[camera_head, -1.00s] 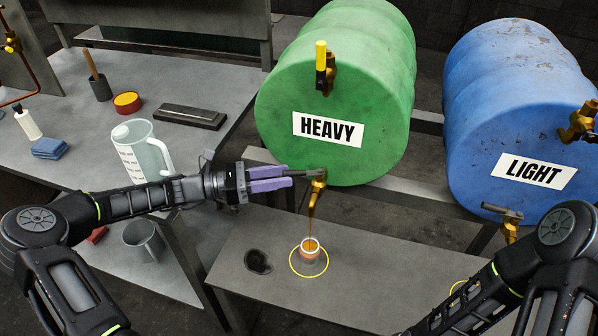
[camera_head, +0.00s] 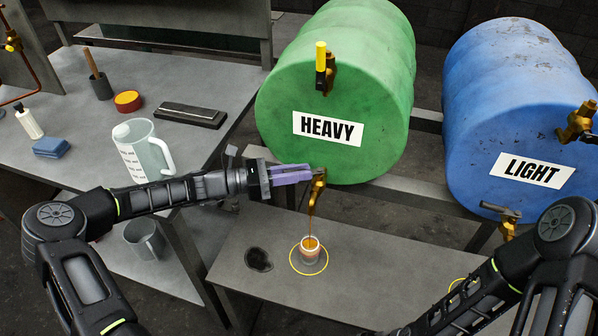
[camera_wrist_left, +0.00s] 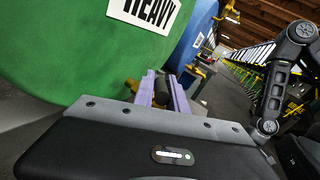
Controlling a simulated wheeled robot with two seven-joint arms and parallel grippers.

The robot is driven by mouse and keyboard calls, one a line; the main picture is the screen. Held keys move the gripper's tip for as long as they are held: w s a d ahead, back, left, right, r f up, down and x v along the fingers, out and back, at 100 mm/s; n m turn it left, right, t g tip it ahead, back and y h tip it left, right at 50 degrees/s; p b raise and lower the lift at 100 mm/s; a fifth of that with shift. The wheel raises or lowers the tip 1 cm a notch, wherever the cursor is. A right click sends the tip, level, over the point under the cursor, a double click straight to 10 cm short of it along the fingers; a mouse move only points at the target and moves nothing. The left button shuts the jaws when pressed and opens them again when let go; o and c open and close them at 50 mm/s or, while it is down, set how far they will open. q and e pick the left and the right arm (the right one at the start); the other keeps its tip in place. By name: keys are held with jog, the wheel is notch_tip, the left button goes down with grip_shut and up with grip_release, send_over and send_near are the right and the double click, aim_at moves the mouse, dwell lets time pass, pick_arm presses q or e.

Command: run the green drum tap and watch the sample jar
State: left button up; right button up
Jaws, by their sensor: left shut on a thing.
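The green drum (camera_head: 345,85) labelled HEAVY lies on its side on a rack, with a brass tap (camera_head: 318,188) low on its front. An amber stream runs from the tap into a small sample jar (camera_head: 310,256). The jar stands upright inside a yellow ring on the bench, with amber liquid inside its pale rim. My left gripper (camera_head: 308,174), with purple fingers, is shut on the tap handle. In the left wrist view the dark tap handle (camera_wrist_left: 163,88) sits between the fingers. My right arm enters at lower right in the head view; its gripper is out of frame.
A blue drum (camera_head: 515,110) labelled LIGHT lies to the right with its own tap (camera_head: 507,222). A dark spill (camera_head: 258,260) lies left of the jar.

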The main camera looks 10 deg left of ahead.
pick_arm(q)
grip_shut()
dwell(0.8)
